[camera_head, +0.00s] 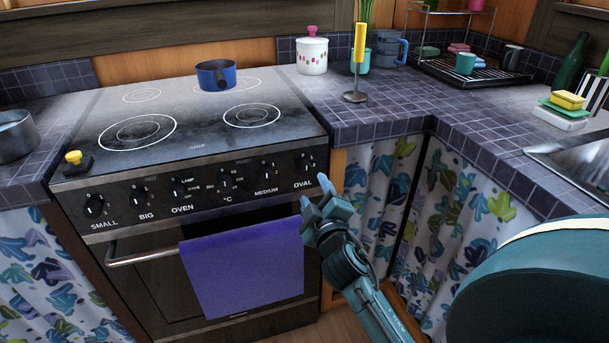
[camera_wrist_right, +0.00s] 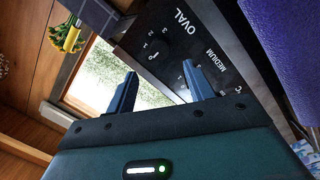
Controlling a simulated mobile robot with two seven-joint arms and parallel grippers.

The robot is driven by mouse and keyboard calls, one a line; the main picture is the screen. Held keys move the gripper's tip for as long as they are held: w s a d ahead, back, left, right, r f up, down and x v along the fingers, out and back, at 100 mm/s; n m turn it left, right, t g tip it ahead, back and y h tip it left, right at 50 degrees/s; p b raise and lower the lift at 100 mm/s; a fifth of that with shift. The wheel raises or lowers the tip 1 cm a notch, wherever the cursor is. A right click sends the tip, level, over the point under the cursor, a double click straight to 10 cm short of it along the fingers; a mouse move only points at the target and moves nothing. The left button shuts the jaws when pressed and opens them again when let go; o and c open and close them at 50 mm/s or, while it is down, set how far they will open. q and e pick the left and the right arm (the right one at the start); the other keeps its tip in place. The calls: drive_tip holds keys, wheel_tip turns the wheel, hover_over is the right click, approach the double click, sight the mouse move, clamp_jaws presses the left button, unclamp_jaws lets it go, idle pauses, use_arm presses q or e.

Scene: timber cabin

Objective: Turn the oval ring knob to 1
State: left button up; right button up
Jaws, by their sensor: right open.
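The oval ring knob (camera_head: 307,163) is the rightmost black knob on the stove's front panel, above the label OVAL. It also shows in the wrist view (camera_wrist_right: 153,56), beside the printed numbers. Its exact setting is too small to read. My right gripper (camera_head: 314,191) is just below and in front of this knob, with its blue fingers pointing up towards the panel. In the wrist view, the gripper's two fingers (camera_wrist_right: 160,73) are apart with nothing between them, and the knob lies beyond the fingertips. My left gripper is not in view.
The medium knob (camera_head: 266,169) is left of the oval one. A purple towel (camera_head: 243,268) hangs on the oven handle (camera_head: 145,256), left of my right gripper. A blue pot (camera_head: 216,75) stands on the stove top. Patterned curtains (camera_head: 372,195) hang to the right.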

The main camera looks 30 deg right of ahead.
sight(305, 171)
drive_tip(key=x, duration=0.7)
drive_tip(key=shift+w, duration=0.35)
drive_tip(key=shift+c, duration=0.2)
drive_tip(key=c, duration=0.9)
